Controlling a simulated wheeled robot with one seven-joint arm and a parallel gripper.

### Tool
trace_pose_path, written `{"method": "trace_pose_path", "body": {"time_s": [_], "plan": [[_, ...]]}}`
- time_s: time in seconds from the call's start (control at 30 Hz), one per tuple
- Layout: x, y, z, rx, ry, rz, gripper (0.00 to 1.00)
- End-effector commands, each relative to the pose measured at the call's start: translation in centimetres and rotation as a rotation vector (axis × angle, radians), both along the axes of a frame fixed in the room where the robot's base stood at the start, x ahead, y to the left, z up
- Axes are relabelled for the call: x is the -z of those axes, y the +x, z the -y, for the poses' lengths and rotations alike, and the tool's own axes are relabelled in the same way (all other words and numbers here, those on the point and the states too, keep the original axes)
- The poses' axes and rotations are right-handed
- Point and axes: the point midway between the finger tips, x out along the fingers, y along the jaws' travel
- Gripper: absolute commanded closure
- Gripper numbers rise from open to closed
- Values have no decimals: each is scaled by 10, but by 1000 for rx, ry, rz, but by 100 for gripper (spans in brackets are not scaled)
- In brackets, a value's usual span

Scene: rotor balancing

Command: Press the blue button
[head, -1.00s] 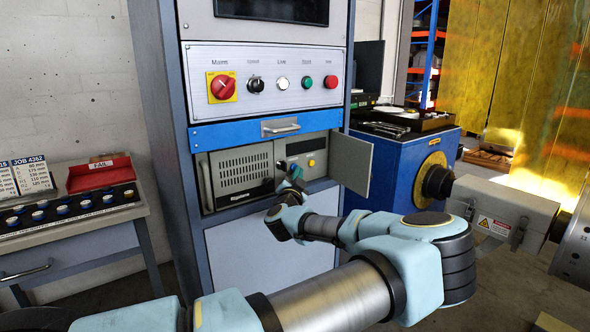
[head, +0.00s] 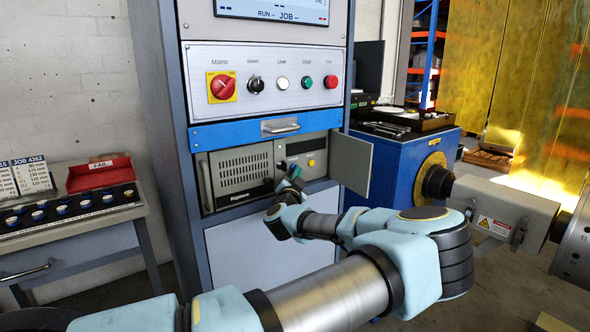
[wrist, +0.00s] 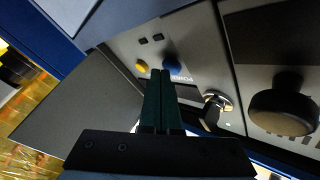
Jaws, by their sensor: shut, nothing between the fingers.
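The blue button (wrist: 171,62) sits on a grey panel in the wrist view, beside a yellow button (wrist: 142,66). My gripper (wrist: 160,73) is shut and empty. Its dark green fingertips overlap the lower left edge of the blue button in that view; I cannot tell how hard they touch. In the head view my gripper (head: 294,174) reaches into the open compartment of the cabinet and covers the area of the blue button. The yellow button (head: 311,162) shows to its right there.
An open grey door (head: 350,166) stands right of the compartment. A key switch (wrist: 215,104) and a black knob (wrist: 282,112) are near the fingers. Above are a blue drawer (head: 240,132), a control panel (head: 300,60) and a screen (head: 270,8) reading "RUN JOB".

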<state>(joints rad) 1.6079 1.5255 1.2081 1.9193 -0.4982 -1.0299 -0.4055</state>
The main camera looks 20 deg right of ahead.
Motion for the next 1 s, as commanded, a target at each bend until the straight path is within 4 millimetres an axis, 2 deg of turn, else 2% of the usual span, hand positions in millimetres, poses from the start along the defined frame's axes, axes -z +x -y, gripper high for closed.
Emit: {"method": "trace_pose_path", "body": {"time_s": [0.23, 0.6, 1.0], "plan": [[0, -12, 2, 0, -1, -1, 100], [0, -15, 3, 1, 0, 1, 100], [0, -51, 10, 1, -2, 0, 100]]}}
